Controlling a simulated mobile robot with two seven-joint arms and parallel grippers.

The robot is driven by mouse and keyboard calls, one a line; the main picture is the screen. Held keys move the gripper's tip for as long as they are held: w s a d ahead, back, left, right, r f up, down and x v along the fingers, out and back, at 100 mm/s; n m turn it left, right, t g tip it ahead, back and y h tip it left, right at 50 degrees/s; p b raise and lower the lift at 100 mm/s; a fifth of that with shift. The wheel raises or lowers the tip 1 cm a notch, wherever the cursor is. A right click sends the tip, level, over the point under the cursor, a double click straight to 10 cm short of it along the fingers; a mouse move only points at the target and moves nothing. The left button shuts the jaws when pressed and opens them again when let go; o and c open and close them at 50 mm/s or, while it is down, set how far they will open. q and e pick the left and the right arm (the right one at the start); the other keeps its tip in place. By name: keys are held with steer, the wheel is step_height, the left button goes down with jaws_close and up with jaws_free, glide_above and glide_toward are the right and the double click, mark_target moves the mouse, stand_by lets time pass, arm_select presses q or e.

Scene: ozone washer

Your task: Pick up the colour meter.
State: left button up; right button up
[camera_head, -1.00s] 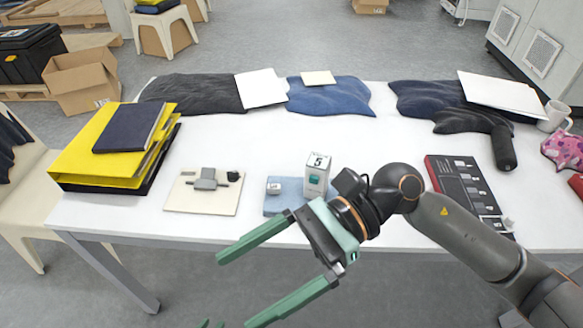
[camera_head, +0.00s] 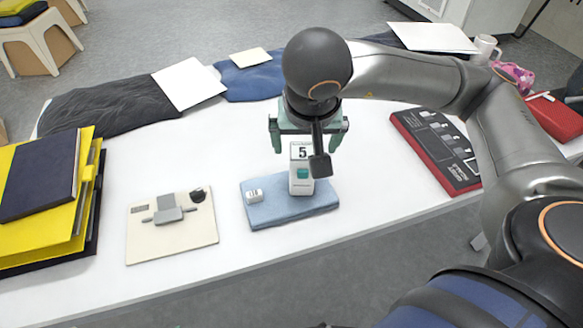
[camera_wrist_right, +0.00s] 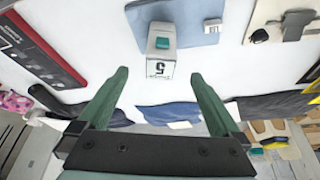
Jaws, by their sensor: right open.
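The colour meter, which I take to be the upright white box marked 5 with a teal button (camera_head: 302,181), stands on a blue pad (camera_head: 262,213). In the right wrist view the meter (camera_wrist_right: 162,46) shows ahead of the fingertips, between their lines. My right gripper (camera_head: 307,143) points down near the meter's top, one finger to each side. It is open and empty, and its fingers (camera_wrist_right: 160,74) look apart from the meter. A dark part of my right arm covers the meter's upper right edge in the head view. My left gripper is out of view.
A small white block (camera_head: 254,195) lies on the pad's left side. A cream board with a grey fixture (camera_head: 140,240) is to the left, beside yellow binders (camera_head: 60,240). A red and black panel (camera_head: 435,150) lies right. Folded dark cloths (camera_head: 105,115) line the table's back.

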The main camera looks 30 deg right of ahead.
mark_target(305, 158)
steer(key=x, duration=0.5)
steer(key=shift+d+f+b, duration=0.1)
steer(key=shift+f+b, duration=0.2)
steer(key=shift+f, duration=0.05)
steer(key=shift+x, duration=2.9)
steer(key=shift+r, duration=0.1)
jaws_close()
